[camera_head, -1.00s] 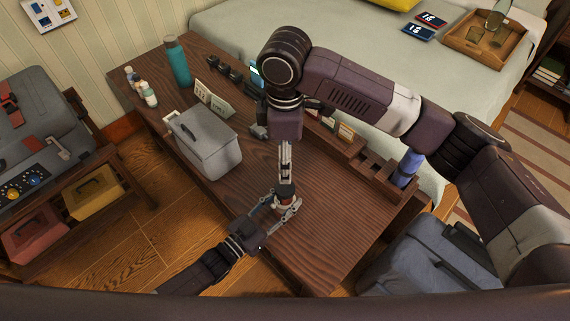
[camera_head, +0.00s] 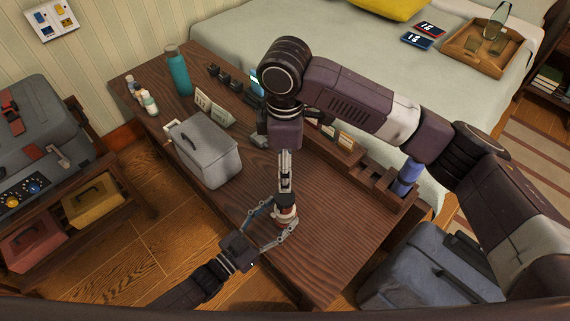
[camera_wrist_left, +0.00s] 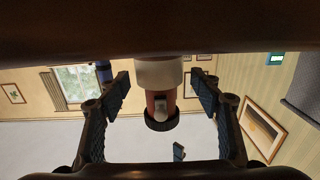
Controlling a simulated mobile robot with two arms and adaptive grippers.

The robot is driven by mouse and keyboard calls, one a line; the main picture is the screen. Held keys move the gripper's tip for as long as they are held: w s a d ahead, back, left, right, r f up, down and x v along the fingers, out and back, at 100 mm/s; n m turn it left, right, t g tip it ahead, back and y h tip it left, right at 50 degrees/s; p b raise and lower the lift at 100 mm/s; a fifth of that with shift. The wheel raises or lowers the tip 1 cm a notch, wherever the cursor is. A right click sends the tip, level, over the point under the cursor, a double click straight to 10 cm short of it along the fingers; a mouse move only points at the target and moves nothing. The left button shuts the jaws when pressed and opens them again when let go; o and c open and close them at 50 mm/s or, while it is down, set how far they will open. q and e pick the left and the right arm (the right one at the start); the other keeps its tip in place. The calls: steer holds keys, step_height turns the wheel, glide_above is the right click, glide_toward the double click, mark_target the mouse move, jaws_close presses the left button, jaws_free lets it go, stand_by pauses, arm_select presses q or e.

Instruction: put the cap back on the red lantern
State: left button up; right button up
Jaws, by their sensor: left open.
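The red lantern (camera_head: 285,214) stands upright on the dark wooden table, with a pale base and a red band. In the left wrist view its pale part, reddish body and dark ring (camera_wrist_left: 162,124) show between the fingers. My left gripper (camera_head: 268,222) is open, its fingers spread on either side of the lantern; they also show apart in the wrist view (camera_wrist_left: 163,92). My right gripper (camera_head: 285,188) points down directly over the lantern's top, its fingers close together. I cannot make out the cap separately or whether the right fingers hold it.
A grey lidded box (camera_head: 205,152) stands on the table (camera_head: 330,235) left of the lantern. A teal bottle (camera_head: 179,72), small bottles (camera_head: 148,101) and cards (camera_head: 212,108) stand farther back. A wooden organizer (camera_head: 385,187) lines the table's far edge. The table's near right part is clear.

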arm_select(q)
steer(key=v, duration=0.9)
steer(key=shift+s+a, duration=0.15)
steer(key=shift+s, duration=0.05)
